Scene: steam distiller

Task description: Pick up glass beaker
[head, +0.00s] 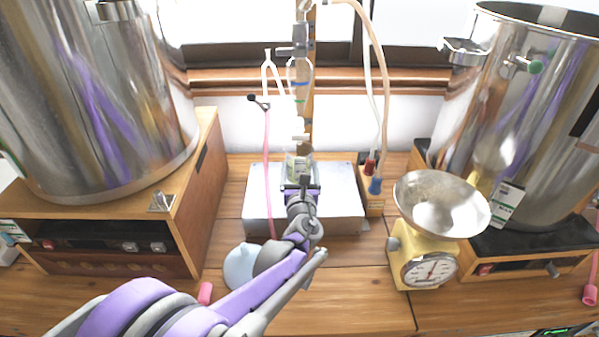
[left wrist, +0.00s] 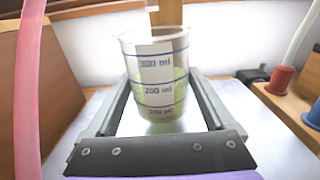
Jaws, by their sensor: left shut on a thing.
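The glass beaker (left wrist: 158,75) is clear, with blue volume marks and a greenish content in its lower part. In the head view the beaker (head: 298,165) is at the centre, above the metal box, partly hidden behind my gripper. My left gripper (head: 300,187) reaches forward to it. In the left wrist view the fingers of my left gripper (left wrist: 160,100) lie on both sides of the beaker, shut on it. The beaker looks upright. I cannot tell whether its base touches the metal box. My right gripper is not in view.
The metal box (head: 345,205) lies under the beaker. Glassware on a stand (head: 300,70) rises just above it, with a pink hose (head: 267,170) to the left. A yellow scale (head: 430,260) stands right. Large steel pots (head: 90,110) (head: 530,120) flank both sides.

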